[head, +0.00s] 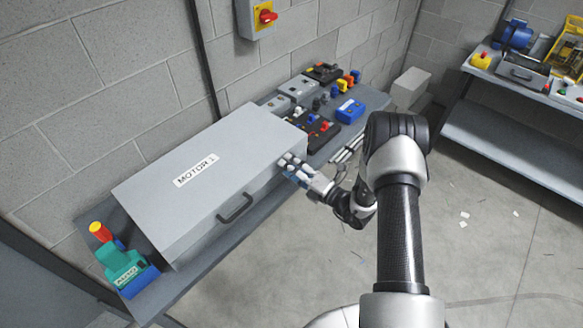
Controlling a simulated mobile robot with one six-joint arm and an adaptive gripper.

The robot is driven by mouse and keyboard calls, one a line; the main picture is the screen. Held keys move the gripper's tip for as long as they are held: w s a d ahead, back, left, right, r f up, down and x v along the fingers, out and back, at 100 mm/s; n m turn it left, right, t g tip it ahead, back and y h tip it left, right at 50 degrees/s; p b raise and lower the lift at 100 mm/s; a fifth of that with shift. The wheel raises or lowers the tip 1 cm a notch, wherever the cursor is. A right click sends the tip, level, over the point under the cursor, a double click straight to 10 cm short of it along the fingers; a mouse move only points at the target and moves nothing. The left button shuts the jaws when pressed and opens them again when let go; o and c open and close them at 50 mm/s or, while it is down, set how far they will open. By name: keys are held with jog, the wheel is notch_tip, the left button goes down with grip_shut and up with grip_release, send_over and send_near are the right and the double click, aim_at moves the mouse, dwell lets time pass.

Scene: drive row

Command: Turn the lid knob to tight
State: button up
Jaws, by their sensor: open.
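A large grey box labelled "MOTOR 1" (165,190) lies on the bench, its lid closed. A dark handle (235,208) is on its front side. I cannot make out a lid knob on the box; my gripper covers part of its right front side. My gripper (291,168) is open, close to that side near the right end of the box. Whether it touches anything there I cannot tell.
The bench (190,282) runs along a block wall. A green and blue device with a red and yellow knob (125,268) stands at the left end. Several switch boxes and a blue box (350,111) stand to the right. A red switch (266,16) is on the wall.

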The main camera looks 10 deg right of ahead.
jog(key=v, duration=1.2)
jog(key=s+a+r+n+g+y, duration=0.1)
jog(key=s+a+r+n+g, duration=0.55)
jog(key=a+r+n, duration=0.35)
jog(key=s+a+r+n+g+y, duration=0.1)
jog(key=s+a+r+n+g, duration=0.55)
jog(key=n, duration=0.55)
jog(key=s+d+r+n+g+h, duration=0.1)
jog(key=s+r+n+h, duration=0.2)
jog(key=s+n, duration=0.2)
jog(key=s+r+n+g+h, duration=0.1)
jog(key=s+r+n+h, duration=0.1)
jog(key=s+n+h, duration=0.3)
jog(key=s+d+r+n+t+h, duration=0.4)
jog(key=d+n, duration=0.4)
jog(key=n, duration=0.3)
jog(key=shift+d+r+n+t+h+b, duration=0.15)
jog(key=shift+r+n+t+h+b, duration=0.15)
jog(key=shift+r+t+b, duration=0.15)
